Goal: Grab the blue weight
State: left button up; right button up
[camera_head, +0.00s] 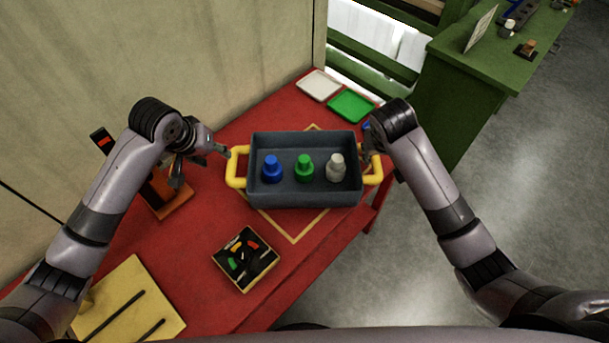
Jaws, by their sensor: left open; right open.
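The blue weight (271,169) stands upright at the left inside a dark grey tray (305,198) with yellow handles. A green weight (304,168) and a pale grey weight (336,168) stand beside it to the right in the same tray. My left gripper (203,165) is open beside the tray's left yellow handle (235,168), left of the blue weight. My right gripper (369,153) is at the right yellow handle (374,171), open and partly hidden behind my own wrist. Whether either gripper touches its handle is not clear.
The tray sits on a red table (190,270) within a yellow outline. A small box of coloured pieces (245,258) lies in front, a yellow board (125,300) front left. A white tray (318,85) and a green tray (352,105) lie behind. An orange stand (166,196) is left.

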aim_at(273, 173)
jog(key=k+l, duration=0.25)
jog(key=k, duration=0.2)
jog(key=k+l, duration=0.25)
jog(key=k, duration=0.25)
jog(key=k+l, duration=0.25)
jog(key=k, duration=0.2)
